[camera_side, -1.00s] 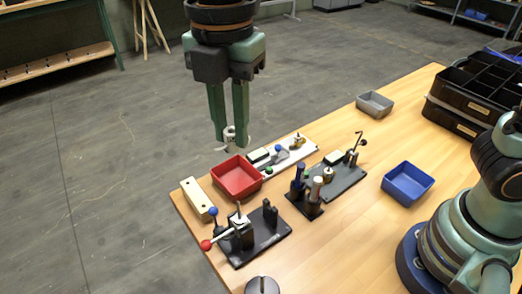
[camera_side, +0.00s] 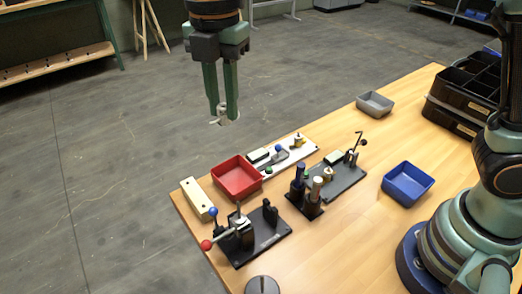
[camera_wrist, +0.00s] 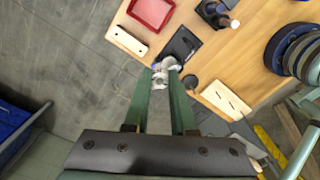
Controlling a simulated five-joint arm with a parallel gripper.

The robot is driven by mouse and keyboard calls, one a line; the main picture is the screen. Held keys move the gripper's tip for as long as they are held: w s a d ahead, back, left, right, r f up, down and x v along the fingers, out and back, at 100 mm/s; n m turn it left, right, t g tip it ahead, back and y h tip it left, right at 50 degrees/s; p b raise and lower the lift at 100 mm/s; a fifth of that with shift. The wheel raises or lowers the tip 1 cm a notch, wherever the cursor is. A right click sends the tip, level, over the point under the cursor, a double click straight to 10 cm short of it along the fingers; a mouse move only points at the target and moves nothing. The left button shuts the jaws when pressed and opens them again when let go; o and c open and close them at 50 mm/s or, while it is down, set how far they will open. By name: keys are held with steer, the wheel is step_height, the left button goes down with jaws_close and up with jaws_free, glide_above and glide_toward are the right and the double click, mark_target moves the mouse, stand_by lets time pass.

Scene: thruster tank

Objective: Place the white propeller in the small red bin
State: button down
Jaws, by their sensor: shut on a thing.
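The white propeller (camera_side: 222,117) is between the fingertips of my gripper (camera_side: 223,111), which is shut on it. In the side view it hangs in the air, above and a little left of the small red bin (camera_side: 237,185). In the wrist view the propeller (camera_wrist: 165,68) shows at the fingertips, partly hidden by them. The red bin stands near the table's left edge; its visible inside is empty. It also shows in the wrist view (camera_wrist: 151,12), beyond the fingertips.
A wooden block (camera_side: 198,200) and a black fixture with a red-knobbed lever (camera_side: 256,238) stand beside the red bin. A white plate with small parts (camera_side: 283,157) lies behind it. A blue bin (camera_side: 407,184) and grey bin (camera_side: 375,104) stand farther right.

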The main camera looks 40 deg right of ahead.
steer(key=w+d+f, duration=0.5)
steer(key=w, duration=0.1)
glide_above(237, 183)
step_height(237, 183, down, 15)
steer(key=shift+r, duration=0.15)
steer(key=shift+f, duration=2.4)
steer(key=shift+f, duration=0.1)
steer(key=c, duration=0.7)
jaws_free()
steer(key=shift+c, duration=0.2)
